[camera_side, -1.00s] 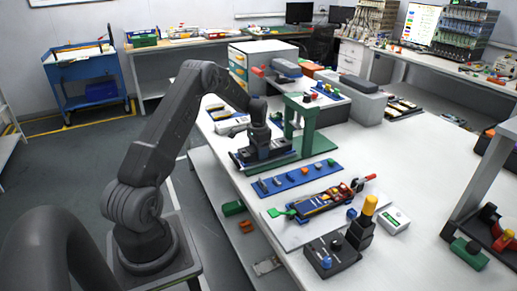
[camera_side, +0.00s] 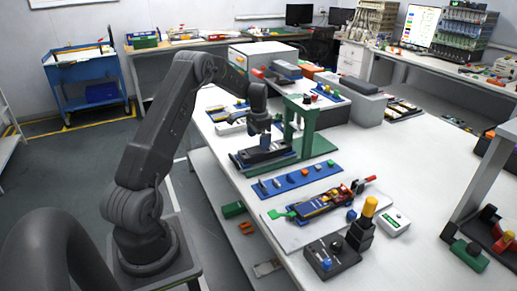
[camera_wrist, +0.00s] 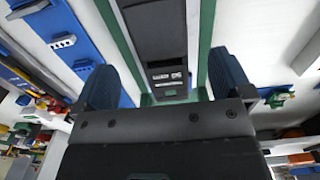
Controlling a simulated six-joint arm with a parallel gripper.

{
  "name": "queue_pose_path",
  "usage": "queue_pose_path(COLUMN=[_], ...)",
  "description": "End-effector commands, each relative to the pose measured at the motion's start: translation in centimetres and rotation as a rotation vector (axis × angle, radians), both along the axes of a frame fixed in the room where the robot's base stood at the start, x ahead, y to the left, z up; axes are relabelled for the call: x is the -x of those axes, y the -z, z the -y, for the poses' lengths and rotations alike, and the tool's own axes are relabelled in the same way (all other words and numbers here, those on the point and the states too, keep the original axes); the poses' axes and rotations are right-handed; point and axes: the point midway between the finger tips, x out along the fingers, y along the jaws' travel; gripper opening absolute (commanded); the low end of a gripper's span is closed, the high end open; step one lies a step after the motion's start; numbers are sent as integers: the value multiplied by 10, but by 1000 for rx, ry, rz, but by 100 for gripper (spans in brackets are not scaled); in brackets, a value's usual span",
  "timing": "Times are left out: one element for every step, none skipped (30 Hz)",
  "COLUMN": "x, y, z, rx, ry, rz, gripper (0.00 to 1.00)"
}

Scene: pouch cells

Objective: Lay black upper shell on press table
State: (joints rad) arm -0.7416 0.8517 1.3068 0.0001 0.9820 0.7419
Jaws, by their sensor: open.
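The black upper shell (camera_side: 264,154) lies flat on the press table (camera_side: 318,148), a green base under a green upright frame. In the wrist view the shell (camera_wrist: 158,32) is a long dark piece running between my fingers, with green strips of the table (camera_wrist: 207,30) on both sides. My gripper (camera_side: 264,127) is open and empty, just above the shell and apart from it. Its two blue-black fingers (camera_wrist: 165,80) stand wide to either side of the shell in the wrist view. Whatever lies under the shell is hidden.
The green press frame (camera_side: 309,122) stands close to the right of my gripper. A blue strip with small parts (camera_side: 300,180) lies in front, and a white plate (camera_side: 287,230) carries another assembly. A grey box (camera_side: 350,93) stands behind.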

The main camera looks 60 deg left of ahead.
Motion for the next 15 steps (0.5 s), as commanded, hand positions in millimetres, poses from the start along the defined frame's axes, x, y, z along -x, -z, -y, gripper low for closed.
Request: queue_pose_path(x=[-1,-1,-1,-1,-1,0,0,0,0,0,0,0,0,0,0], y=[-14,-21,-29,-35,-41,-48,-52,-57,-62,-65,-68,-71,-73,-74,-76], z=[-1,-1,-1,-1,-1,0,0,0,0,0,0,0,0,0,0], rx=[-4,-3,-3,-3,-3,-2,-2,-2,-2,-2,-1,-1,0,0,0], ry=[0,0,0,0,0,0,0,0,0,0,0,0,0,0,0], rz=[4,4,4,3,3,2,2,3,2,2,2,1,0,0,0], gripper=[98,98,98,98,98,98,98,98,98,98,98,98,98,98,98])
